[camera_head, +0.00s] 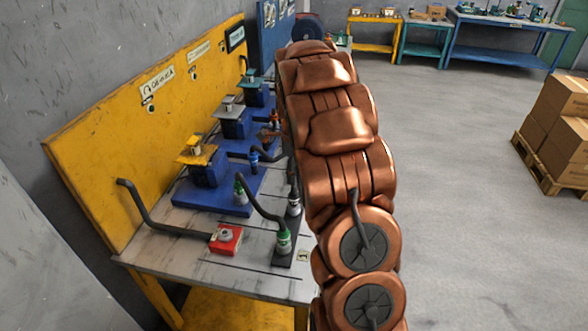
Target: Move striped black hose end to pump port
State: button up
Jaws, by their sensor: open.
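Black hoses with coloured ends lie on the workbench (160,255). One hose (262,212) arches between a green-banded end (240,188) on the near blue base and another green-banded fitting (283,240) on a dark strip. A blue-banded hose end (254,161) and a small orange fitting (275,118) are farther back. I cannot tell which hose is striped. Blue pump-like units have a yellow top (196,151), a grey top (230,105) and a teal top (252,80). My copper arm stretches over the bench's right side; my gripper is not clearly visible, probably hidden behind it.
A red button box (226,239) with a black cable sits at the bench front. A yellow back panel (150,135) stands along the bench's left side. Stacked cardboard boxes (562,120) stand on a pallet at right. The grey floor between is clear.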

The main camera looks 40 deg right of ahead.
aim_at(294, 191)
jog(key=shift+f+b, duration=1.1)
jog(key=shift+f, duration=3.2)
jog(key=shift+c, duration=0.4)
grip_shut()
jog(key=shift+r, duration=0.15)
jog(key=shift+w+r, duration=0.1)
jog(key=shift+r, duration=1.65)
